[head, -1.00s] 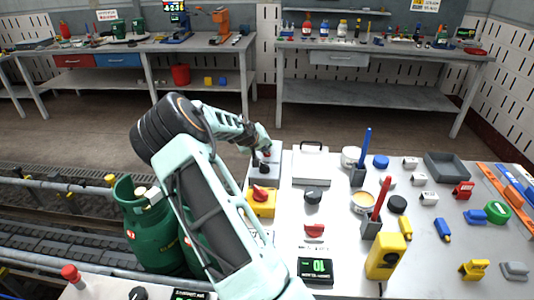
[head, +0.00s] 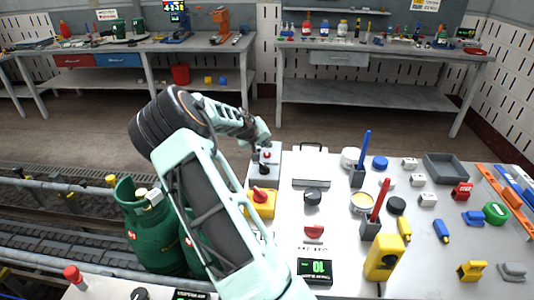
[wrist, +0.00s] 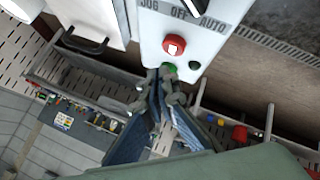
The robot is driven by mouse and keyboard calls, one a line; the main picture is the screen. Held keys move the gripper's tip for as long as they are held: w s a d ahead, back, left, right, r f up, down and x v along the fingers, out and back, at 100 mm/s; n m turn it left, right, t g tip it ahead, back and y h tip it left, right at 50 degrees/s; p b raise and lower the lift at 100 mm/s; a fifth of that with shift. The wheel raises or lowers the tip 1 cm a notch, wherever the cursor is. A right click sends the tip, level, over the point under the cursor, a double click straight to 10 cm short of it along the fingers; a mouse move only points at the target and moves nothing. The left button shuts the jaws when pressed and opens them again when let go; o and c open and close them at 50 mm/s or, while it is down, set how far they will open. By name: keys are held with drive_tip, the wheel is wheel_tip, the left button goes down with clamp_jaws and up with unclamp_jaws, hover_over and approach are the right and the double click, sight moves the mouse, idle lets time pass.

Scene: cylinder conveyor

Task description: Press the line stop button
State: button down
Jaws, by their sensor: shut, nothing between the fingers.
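A light control box (wrist: 200,20) marked JOG, OFF and AUTO fills the top of the wrist view. It has a red button (wrist: 173,44), a green button (wrist: 168,67) below it and a dark button (wrist: 194,65) to the right. In the head view the box (head: 277,160) stands at the back left of the white table, its red button (head: 267,155) beside my gripper (head: 256,148). My gripper (wrist: 164,80) is shut and empty, its tips close to the green button. I cannot tell whether they touch it. No button is labelled as line stop legibly.
A yellow box with a red knob (head: 260,197) sits in front of the control box. A red-topped button (head: 73,275) is at the lower left. Green gas cylinders (head: 150,230) stand left of my arm. Several small tools and parts cover the table's right side.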

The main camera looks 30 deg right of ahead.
sight(266, 154)
drive_tip(key=shift+r+p, duration=0.7)
drive_tip(key=shift+r, duration=1.25)
